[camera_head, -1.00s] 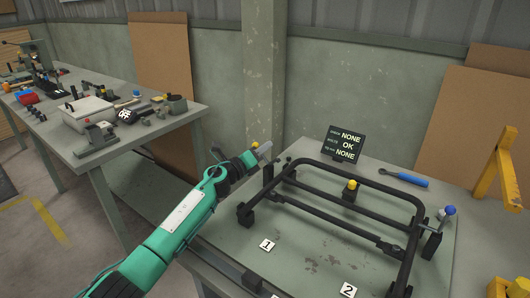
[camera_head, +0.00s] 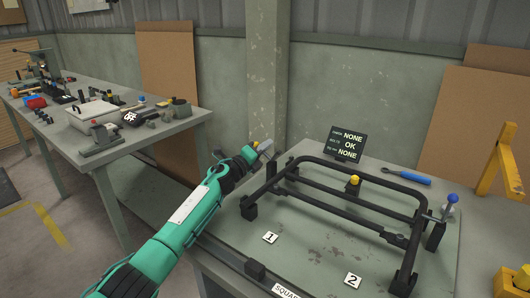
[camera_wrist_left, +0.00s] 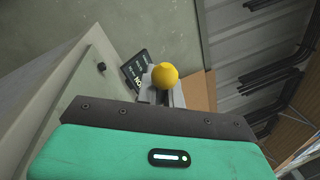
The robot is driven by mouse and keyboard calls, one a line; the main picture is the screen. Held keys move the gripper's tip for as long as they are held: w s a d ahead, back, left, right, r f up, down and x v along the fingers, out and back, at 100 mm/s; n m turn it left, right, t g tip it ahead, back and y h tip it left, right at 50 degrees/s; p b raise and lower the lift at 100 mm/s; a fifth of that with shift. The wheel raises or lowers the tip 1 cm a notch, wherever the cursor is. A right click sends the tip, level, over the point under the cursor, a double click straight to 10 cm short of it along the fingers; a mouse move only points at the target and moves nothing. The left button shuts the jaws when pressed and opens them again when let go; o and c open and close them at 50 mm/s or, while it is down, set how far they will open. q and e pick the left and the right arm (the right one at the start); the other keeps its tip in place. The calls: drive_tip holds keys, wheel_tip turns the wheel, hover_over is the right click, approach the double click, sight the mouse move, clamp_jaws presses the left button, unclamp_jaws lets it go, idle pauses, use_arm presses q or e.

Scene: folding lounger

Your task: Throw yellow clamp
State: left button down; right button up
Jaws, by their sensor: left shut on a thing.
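My left gripper (camera_head: 265,149) is at the far left corner of the black tube frame (camera_head: 332,213) on the bench. It is shut on the round yellow knob of the yellow clamp, which shows beside the fingers in the head view (camera_head: 253,145). In the left wrist view the yellow knob (camera_wrist_left: 165,75) sits at the fingers. The rest of this clamp is mostly hidden by my gripper. A second yellow knob (camera_head: 354,180) stands on a black block inside the frame. My right gripper is not in view.
A blue-knobbed clamp (camera_head: 452,199) stands at the frame's right end. A dark sign (camera_head: 346,143) reads NONE, OK, NONE. A blue-handled tool (camera_head: 408,177) lies behind the frame. Plates 1 (camera_head: 270,237) and 2 (camera_head: 352,281) lie in front. A yellow stand (camera_head: 500,160) is at right.

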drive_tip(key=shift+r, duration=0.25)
use_arm(q)
drive_tip(key=shift+f, duration=0.1)
drive_tip(key=c, duration=1.5)
unclamp_jaws()
drive_tip(key=shift+c, duration=0.2)
